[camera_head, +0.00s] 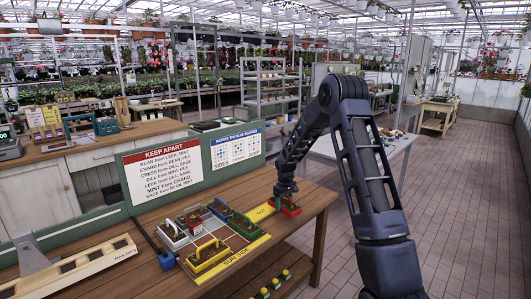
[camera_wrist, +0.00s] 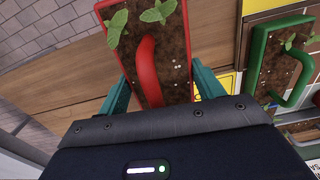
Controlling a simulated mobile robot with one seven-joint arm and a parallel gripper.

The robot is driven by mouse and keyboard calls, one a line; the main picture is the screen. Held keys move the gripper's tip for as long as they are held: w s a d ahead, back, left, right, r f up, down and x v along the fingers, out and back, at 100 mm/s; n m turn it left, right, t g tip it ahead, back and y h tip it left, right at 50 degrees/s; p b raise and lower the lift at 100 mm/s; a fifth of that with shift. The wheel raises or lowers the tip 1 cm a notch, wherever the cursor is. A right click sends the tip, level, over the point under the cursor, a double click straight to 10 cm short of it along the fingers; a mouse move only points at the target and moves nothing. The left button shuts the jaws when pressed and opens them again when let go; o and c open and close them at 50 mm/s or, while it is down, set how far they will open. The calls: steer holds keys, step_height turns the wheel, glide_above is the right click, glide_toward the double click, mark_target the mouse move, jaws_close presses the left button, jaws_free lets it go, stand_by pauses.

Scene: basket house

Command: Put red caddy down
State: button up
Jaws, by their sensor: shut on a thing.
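The red caddy (camera_head: 291,209) holds dark soil and green seedlings. In the head view it is at the right end of the planting board (camera_head: 256,246), just right of the yellow pad (camera_head: 262,212). My gripper (camera_head: 286,192) is above it, pointing down. In the wrist view the red caddy (camera_wrist: 174,45) is in front of my gripper (camera_wrist: 163,88), its curved red handle between the teal fingers. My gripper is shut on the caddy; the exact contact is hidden. Wood shows beneath it, but I cannot tell whether it touches the table.
The yellow caddy (camera_head: 208,257), a white caddy (camera_head: 172,236) and a green caddy (camera_head: 246,226) stand on the board. The green caddy (camera_wrist: 279,65) is right of the red one in the wrist view. Bare wooden table (camera_head: 312,205) lies right of the board. Signs (camera_head: 163,168) stand behind.

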steer(key=d+f+m, duration=0.3)
steer(key=d+m, duration=0.1)
steer(key=d, duration=0.5)
steer(key=d+f+m, duration=0.3)
steer(key=d+m, duration=0.1)
steer(key=d, duration=0.6)
steer(key=a+r+n, duration=0.1)
steer(key=a+n, duration=0.1)
steer(key=a, duration=0.2)
steer(key=a+r+n, duration=0.2)
steer(key=a, duration=0.3)
steer(key=a+r+n, duration=0.2)
steer(key=a, duration=0.2)
steer(key=shift+w+a, duration=0.25)
steer(key=shift+w, duration=0.15)
steer(key=s+a+r+n, duration=0.1)
steer(key=a+r+n, duration=0.1)
steer(key=a+n, duration=0.35)
steer(key=s+a+r+n, duration=0.1)
steer(key=a+r+n, duration=0.15)
steer(key=a, duration=0.65)
step_height(320, 180, up, 10)
steer(key=n, duration=1.3)
glide_above(215, 237)
step_height(215, 237, down, 19)
steer(key=shift+f, duration=0.2)
steer(key=shift+f, duration=0.1)
